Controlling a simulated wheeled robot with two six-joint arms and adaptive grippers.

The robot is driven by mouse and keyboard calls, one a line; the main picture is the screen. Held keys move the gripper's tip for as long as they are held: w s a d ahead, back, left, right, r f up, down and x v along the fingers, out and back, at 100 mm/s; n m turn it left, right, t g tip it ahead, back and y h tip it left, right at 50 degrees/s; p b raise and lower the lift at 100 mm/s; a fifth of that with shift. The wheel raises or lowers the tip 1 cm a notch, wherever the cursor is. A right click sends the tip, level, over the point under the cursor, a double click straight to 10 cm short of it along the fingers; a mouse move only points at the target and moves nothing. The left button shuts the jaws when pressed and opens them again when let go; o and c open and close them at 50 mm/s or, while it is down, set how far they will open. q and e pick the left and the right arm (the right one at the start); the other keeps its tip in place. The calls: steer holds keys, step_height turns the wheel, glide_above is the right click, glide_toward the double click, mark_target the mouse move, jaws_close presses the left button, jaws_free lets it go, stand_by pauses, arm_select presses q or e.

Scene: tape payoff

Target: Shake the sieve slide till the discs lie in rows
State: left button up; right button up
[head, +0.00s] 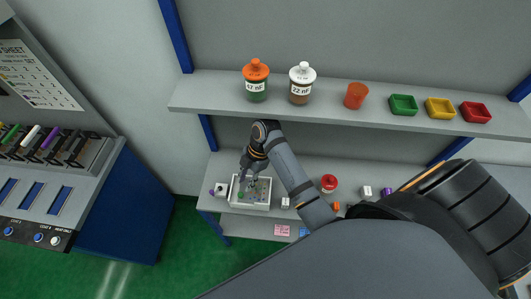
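A small pale tray (250,207), which looks like the sieve slide, sits on the lower shelf near its left end. Its grey inside holds small round spots, some of them green, probably the discs; they are too small to tell whether they lie in rows. My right gripper (247,180) reaches down over the tray's left back part, at or just above it. I cannot tell whether its fingers touch the tray or are open or shut. It hides part of the tray's back side. My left gripper is not in view.
The upper shelf (320,103) overhangs, with an orange-lidded jar (256,82), a white-lidded jar (301,85) and coloured bins. A red item (329,183) stands farther right on the lower shelf.

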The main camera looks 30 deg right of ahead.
steer(key=w+d, duration=0.2)
steer(key=d, duration=0.9)
steer(key=shift+f, duration=0.2)
steer(key=shift+d, duration=0.1)
steer(key=shift+c, duration=0.6)
